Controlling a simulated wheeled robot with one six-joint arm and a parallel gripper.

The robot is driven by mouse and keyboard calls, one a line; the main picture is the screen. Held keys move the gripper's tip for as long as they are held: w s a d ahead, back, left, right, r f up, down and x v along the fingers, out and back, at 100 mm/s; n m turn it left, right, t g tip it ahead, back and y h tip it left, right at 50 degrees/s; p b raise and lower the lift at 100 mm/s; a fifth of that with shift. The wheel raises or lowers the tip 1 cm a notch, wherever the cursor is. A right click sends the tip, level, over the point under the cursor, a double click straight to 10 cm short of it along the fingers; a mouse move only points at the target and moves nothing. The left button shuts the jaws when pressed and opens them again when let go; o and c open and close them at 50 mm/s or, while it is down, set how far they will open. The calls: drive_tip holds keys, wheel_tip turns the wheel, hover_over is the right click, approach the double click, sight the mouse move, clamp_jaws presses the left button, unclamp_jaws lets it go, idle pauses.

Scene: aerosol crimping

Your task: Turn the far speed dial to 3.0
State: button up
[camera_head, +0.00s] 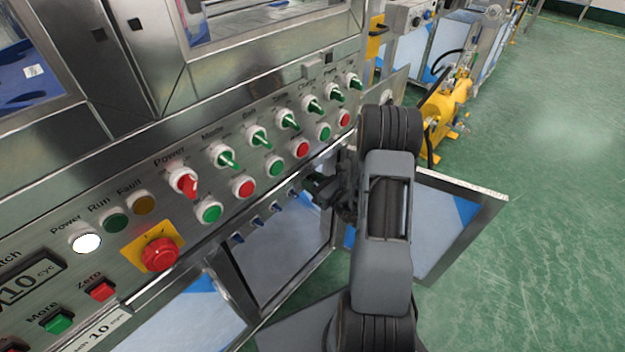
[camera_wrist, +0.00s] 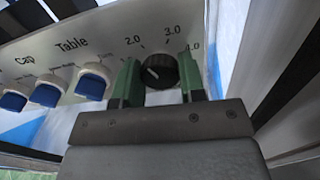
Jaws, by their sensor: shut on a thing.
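The black speed dial (camera_wrist: 161,71) sits on a pale panel in the wrist view, with 2.0, 3.0 and 4.0 printed around it. Its short white mark lies left of centre and points to the upper left, on the low side of 2.0. My gripper (camera_wrist: 162,84) has one green finger on each side of the dial and is shut on it. The left finger hides part of the scale. In the head view my gripper (camera_head: 325,187) is at the lower right of the machine front, and the dial is hidden there.
Blue toggle switches (camera_wrist: 94,82) labelled Cap and Table stand left of the dial. In the head view, green switches and push buttons line the panel above my gripper, with a red emergency stop (camera_head: 160,253) at left. An open door (camera_head: 440,225) lies to the right.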

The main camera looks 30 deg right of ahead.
drive_tip(key=o, duration=0.9)
drive_tip(key=p+v, duration=0.3)
drive_tip(key=v, duration=1)
drive_tip(key=shift+s+d+f, duration=0.1)
drive_tip(key=shift+s, duration=0.3)
